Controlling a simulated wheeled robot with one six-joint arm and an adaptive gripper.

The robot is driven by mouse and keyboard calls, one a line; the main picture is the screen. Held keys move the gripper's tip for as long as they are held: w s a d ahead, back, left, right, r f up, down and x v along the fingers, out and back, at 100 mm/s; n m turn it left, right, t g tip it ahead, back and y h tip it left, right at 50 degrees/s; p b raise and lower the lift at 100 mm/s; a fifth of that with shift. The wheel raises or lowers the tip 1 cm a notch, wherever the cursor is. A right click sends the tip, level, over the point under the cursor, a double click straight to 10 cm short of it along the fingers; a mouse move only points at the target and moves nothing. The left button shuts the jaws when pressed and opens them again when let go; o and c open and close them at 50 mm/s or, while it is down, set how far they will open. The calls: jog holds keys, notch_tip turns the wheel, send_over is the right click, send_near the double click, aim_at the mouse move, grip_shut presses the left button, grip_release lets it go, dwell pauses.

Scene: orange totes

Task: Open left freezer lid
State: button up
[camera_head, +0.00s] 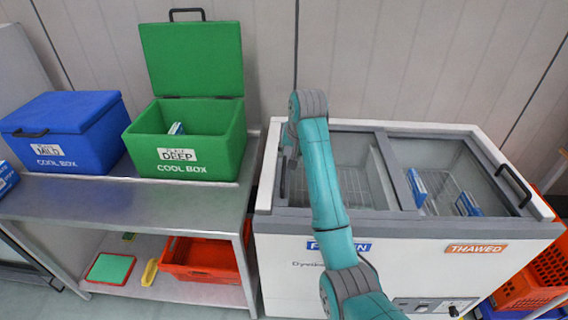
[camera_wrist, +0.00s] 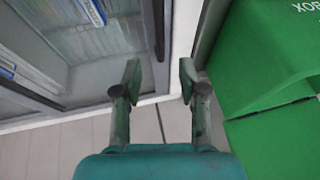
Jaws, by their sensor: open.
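The chest freezer (camera_head: 290,232) is white and has two grey-framed lids with clear panes. The left lid (camera_head: 363,163) appears closed, with wire baskets showing beneath it; the arm covers part of it. Its grey frame also shows in the wrist view (camera_wrist: 85,104). My gripper (camera_wrist: 160,80) is open and empty. It is over the freezer's left end, with the white rim and dark frame edge between and below its fingers. In the head view the gripper is mostly hidden at the left lid's outer edge.
The right lid (camera_head: 452,170) has a dark handle (camera_head: 513,186). A green cool box (camera_head: 190,133) with its lid up stands close left on a metal table (camera_head: 150,205), beside a closed blue cool box (camera_head: 65,135). A wall (camera_head: 400,60) is close behind.

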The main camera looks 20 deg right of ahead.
aim_at(284, 168)
jog(key=x, duration=0.9)
jog(key=shift+f, duration=0.15)
grip_shut()
